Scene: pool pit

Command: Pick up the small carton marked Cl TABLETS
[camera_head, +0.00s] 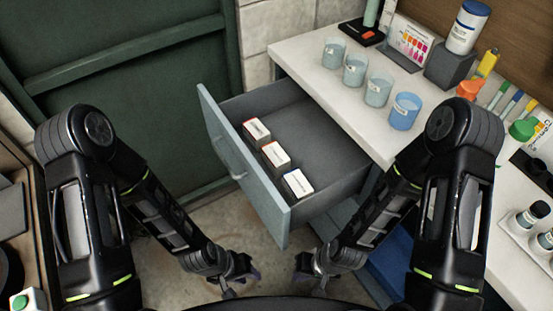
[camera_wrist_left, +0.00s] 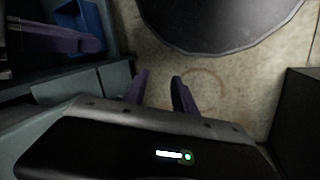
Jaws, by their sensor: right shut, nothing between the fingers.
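Three small white cartons stand in a row in the open drawer (camera_head: 335,187), along its front panel. The far carton (camera_head: 257,131) and the middle carton (camera_head: 276,156) have red edges; the near carton (camera_head: 298,183) has a dark blue edge. Their print is too small to read, so I cannot tell which is marked Cl TABLETS. My left gripper (camera_head: 238,282) is low, in front of and below the drawer. In the left wrist view its two fingers (camera_wrist_left: 160,90) are apart with nothing between them. My right gripper (camera_head: 308,278) is shut and empty, to its right.
The drawer sits under a white counter (camera_head: 310,50) with several cups, a blue cup (camera_head: 405,111), bottles and a colour chart (camera_head: 411,40). A dark green door (camera_head: 130,75) is behind at left. A blue bin (camera_head: 390,265) is below the counter. The drawer's rear is empty.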

